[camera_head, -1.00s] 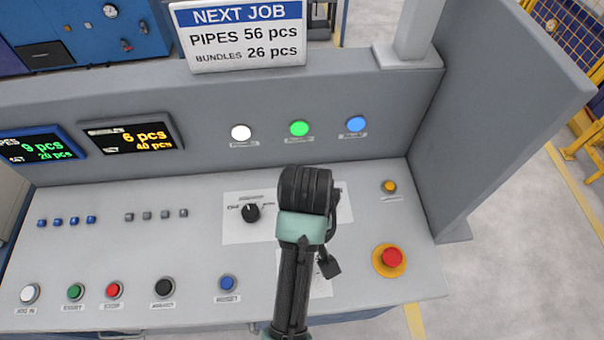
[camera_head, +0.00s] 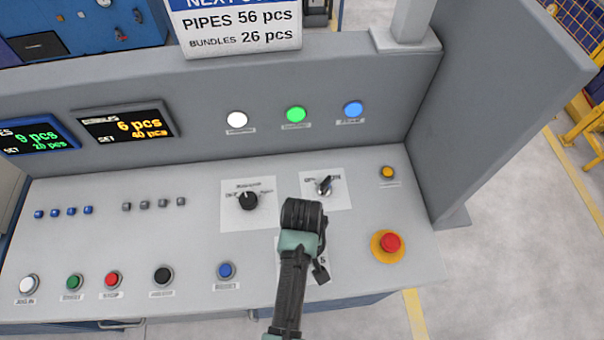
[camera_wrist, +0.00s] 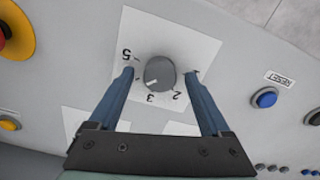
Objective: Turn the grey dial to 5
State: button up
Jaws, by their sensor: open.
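The grey dial (camera_wrist: 159,72) sits on a white plate (camera_wrist: 186,42) in the wrist view, with the numbers 5, 3 and 2 readable around it. A light mark on the dial points near the 3. My gripper (camera_wrist: 162,72) is open, with one blue-grey finger on each side of the dial and a visible gap to both.
A black selector knob (camera_head: 248,201) and a silver-handled switch (camera_head: 325,186) stand behind my gripper. A red emergency button (camera_head: 390,243) is to the right and a blue button (camera_head: 226,270) to the left. An upright panel with lamps rises behind.

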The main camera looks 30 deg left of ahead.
grip_shut()
dwell(0.5)
jog(key=shift+m, duration=0.3)
jog(key=m+p, duration=0.2)
jog(key=m, duration=0.2)
jog(key=shift+r+p, duration=0.1)
jog(key=shift+p, duration=0.25)
jog(key=m+p, duration=0.1)
jog(key=m, duration=0.4)
jog(key=shift+w, duration=0.1)
jog(key=shift+m, duration=0.3)
grip_release()
